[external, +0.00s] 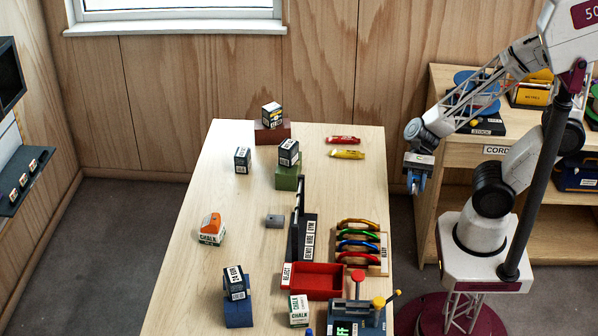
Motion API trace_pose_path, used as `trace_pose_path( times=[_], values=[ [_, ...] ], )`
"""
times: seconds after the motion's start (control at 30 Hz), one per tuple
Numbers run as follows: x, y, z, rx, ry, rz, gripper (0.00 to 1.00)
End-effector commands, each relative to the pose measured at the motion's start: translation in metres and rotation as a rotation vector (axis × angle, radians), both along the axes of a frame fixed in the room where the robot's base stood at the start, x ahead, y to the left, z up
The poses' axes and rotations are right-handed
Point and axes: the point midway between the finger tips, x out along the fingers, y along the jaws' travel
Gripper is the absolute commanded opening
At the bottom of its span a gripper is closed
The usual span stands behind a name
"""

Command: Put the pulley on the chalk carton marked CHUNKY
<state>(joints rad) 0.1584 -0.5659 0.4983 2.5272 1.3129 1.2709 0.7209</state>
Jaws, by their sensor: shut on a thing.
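My gripper (417,168) is high at the right, just beyond the table's right edge. The smaller words on both cartons are too small to read, so I cannot tell which is CHUNKY.
Dark boxes stand on a blue block (238,315), a green block (287,180) and a reddish block (270,135). A red tray (318,282), a rack of coloured carabiners (358,246), a dark upright stand (301,237) and a lever box (362,318) crowd the right. The table's left middle is mostly free.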

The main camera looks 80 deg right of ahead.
Motion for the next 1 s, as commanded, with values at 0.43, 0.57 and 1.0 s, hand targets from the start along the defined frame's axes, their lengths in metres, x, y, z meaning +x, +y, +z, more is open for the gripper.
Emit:
trace_pose_path(
  times=[0.43, 0.57, 1.0],
  values=[
    [0.049, 0.030, 0.020, -0.002, -0.001, 0.091, 0.08],
    [0.068, 0.045, 0.027, -0.003, 0.000, 0.125, 0.08],
    [0.124, 0.109, 0.047, -0.004, -0.001, 0.242, 0.08]
  ],
)
